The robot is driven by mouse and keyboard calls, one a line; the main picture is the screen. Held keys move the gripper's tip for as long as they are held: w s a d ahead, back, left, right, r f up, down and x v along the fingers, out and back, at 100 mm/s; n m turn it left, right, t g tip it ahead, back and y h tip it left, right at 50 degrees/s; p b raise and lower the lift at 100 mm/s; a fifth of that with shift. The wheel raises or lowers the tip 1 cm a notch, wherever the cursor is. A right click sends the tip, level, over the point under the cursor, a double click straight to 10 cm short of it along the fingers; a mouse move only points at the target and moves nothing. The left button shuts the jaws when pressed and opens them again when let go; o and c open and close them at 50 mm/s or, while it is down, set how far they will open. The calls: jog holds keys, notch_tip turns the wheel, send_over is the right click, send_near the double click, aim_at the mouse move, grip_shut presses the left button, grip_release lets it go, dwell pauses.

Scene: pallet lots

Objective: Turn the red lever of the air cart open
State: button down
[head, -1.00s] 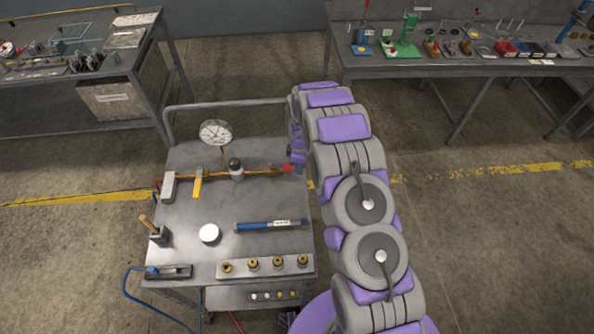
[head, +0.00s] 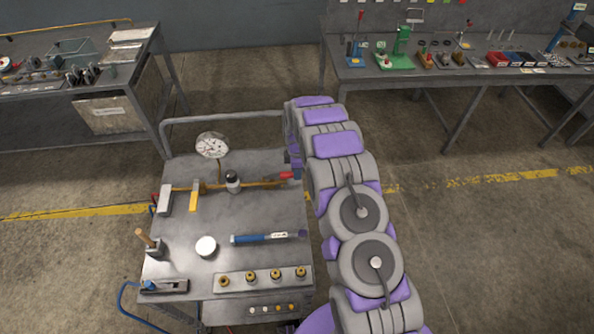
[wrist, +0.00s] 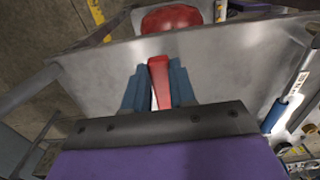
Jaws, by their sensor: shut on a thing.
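The air cart (head: 270,212) is a grey metal cart with a brass pipe (head: 262,184) across its top. The red lever (head: 286,175) is at the pipe's right end, close to my arm. In the wrist view the red lever (wrist: 159,78) stands between the two blue fingers of my gripper (wrist: 156,88), which is shut on it. A rounded red part (wrist: 170,18) shows beyond it at the top of that view. In the head view my arm hides most of my gripper and the valve at that end.
The cart also carries a white gauge (head: 212,145), a yellow handle (head: 194,198), a blue pen-like tool (head: 262,238), a white round piece (head: 206,246) and a strip of brass fittings (head: 263,281). Loaded benches stand at back left (head: 70,110) and back right (head: 460,73). The floor between them is clear.

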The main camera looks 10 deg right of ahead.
jog(key=c, duration=0.9)
grip_release()
jog(key=shift+w, duration=0.2)
notch_tip(320, 180, up, 17)
jog(key=shift+r+p, duration=0.2)
jog(key=shift+p, duration=0.25)
jog(key=s+d+r+m+b, duration=0.1)
jog(key=s+r+m, duration=0.2)
jog(key=s+r, duration=0.35)
jog(key=s+d+r+m+g+b, duration=0.1)
jog(key=s+r+m, duration=0.2)
jog(key=s, duration=0.6)
jog(key=s+d+r+m+b, duration=0.1)
jog(key=s+r+m, duration=0.25)
jog(key=s, duration=0.45)
jog(key=s+m, duration=0.2)
jog(key=s, duration=0.6)
jog(key=s+d+m+b, duration=0.1)
jog(key=s+m, duration=0.2)
jog(key=s, duration=0.6)
jog(key=s+d+m+b, duration=0.1)
jog(key=s+m, duration=0.2)
jog(key=s, duration=0.5)
jog(key=shift+s+f+g, duration=0.15)
jog(key=shift+s+g, duration=0.1)
jog(key=shift+g, duration=0.15)
